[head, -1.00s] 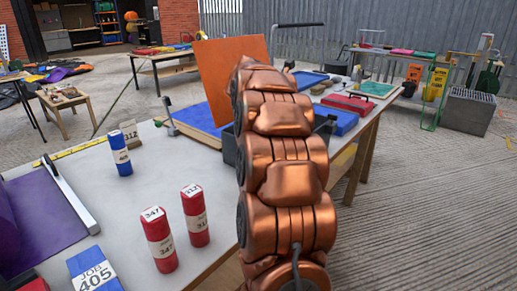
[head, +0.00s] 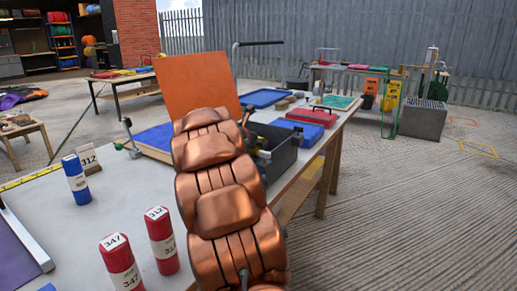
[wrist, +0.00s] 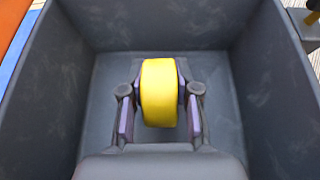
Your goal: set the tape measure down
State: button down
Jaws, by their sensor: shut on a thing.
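The yellow tape measure (wrist: 160,92) is between the two fingers of my gripper (wrist: 160,98) in the wrist view. The fingers are shut on its two sides. Both are over the inside of a dark grey open box (wrist: 50,95), whose walls rise on the left, right and far sides. I cannot tell whether the tape measure touches the box floor.
An orange board (head: 195,88) and a blue panel (head: 155,137) are left of the box. A blue case (head: 300,130) and a red case (head: 312,116) lie beyond it. Red rolls (head: 161,240) and a blue roll (head: 76,180) stand on the near table.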

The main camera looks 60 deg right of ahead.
jog(key=shift+f, duration=0.75)
jog(key=shift+f+b, duration=0.25)
jog(key=shift+b, duration=0.2)
jog(key=c, duration=0.8)
grip_release()
jog(key=shift+c, duration=0.2)
jog(key=shift+r+p, duration=0.25)
jog(key=shift+p, duration=0.05)
jog(key=shift+r+p, duration=0.2)
jog(key=shift+p, duration=0.1)
jog(key=v, duration=1.1)
jog(key=shift+a, duration=0.45)
jog(key=shift+r+p, duration=0.1)
jog(key=shift+p, duration=0.2)
